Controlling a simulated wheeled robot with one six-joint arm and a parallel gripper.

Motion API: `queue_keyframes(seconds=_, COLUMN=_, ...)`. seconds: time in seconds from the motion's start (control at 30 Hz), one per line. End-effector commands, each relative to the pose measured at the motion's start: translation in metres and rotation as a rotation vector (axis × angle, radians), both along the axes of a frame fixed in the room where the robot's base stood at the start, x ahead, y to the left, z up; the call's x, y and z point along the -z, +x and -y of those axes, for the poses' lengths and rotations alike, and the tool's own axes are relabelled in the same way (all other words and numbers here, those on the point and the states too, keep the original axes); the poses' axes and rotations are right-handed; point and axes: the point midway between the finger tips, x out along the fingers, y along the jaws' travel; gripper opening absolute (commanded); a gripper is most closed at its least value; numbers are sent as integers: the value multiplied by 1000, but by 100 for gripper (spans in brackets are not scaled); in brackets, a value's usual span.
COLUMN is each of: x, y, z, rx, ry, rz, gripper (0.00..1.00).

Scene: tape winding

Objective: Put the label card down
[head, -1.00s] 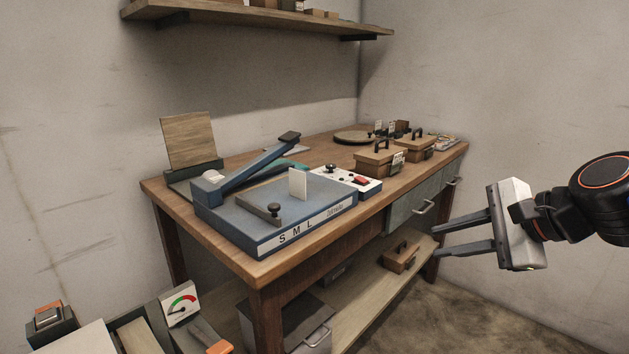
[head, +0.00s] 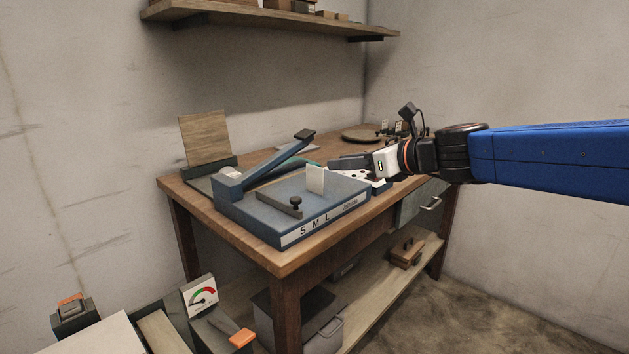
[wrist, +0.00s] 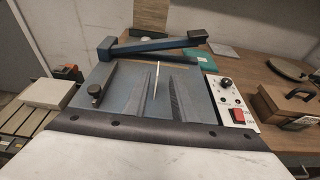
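The label card (head: 315,179) is a small white card standing upright on the blue bench device (head: 262,217) marked S M L. In the wrist view the card (wrist: 156,80) appears nearly edge-on, in the gap between my two dark fingers. My gripper (head: 332,163) reaches in from the right, over the device, with its fingertips close to the card. The wrist view shows the fingers of my gripper (wrist: 140,68) spread apart, with space on both sides of the card. I cannot tell exactly how far the card sits between them.
The device's long lever arm (head: 268,163) is raised behind the card. A dark knob (head: 296,202) stands at its front. A white control box with a red switch (wrist: 238,116) is on the right, with a brown wooden box (wrist: 289,103) beyond it. The workbench (head: 280,262) has a wooden top.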

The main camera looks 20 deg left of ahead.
Motion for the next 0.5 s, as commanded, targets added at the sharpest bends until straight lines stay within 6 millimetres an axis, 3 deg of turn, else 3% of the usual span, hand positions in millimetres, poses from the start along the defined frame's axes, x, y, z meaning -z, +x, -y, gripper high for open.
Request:
queue_keyframes(seconds=0.2, x=11, y=12, z=-31, rx=-1, ry=-1, rz=0, gripper=24)
queue_keyframes(seconds=0.5, x=16, y=17, z=-44, rx=-1, ry=-1, rz=-1, gripper=24)
